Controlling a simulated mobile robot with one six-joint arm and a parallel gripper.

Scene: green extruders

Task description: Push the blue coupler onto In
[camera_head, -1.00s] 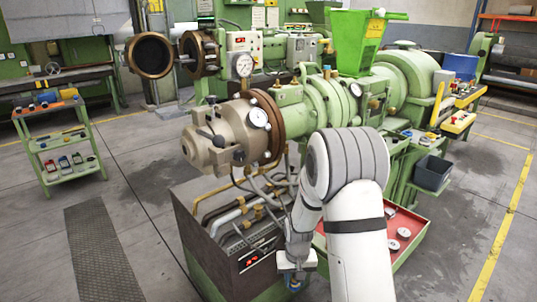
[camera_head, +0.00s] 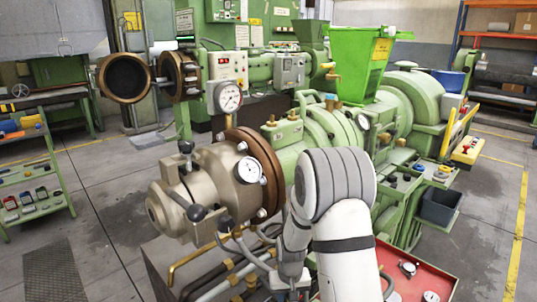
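My gripper (camera_head: 289,281) hangs at the bottom edge of the head view, beside the pipes at the front of the green extruder (camera_head: 320,128). Its fingertips are cut off by the frame, so I cannot see whether it is open or shut or what it holds. I cannot make out the blue coupler for certain. No fitting marked In is readable. Brass fittings and hoses (camera_head: 232,277) lie just left of my gripper, under the extruder's bronze-coloured head (camera_head: 205,195).
A green cart (camera_head: 35,185) with small items, some blue, stands at the left. A dark bin (camera_head: 440,207) sits at the right. Grey floor (camera_head: 110,225) is open at the left.

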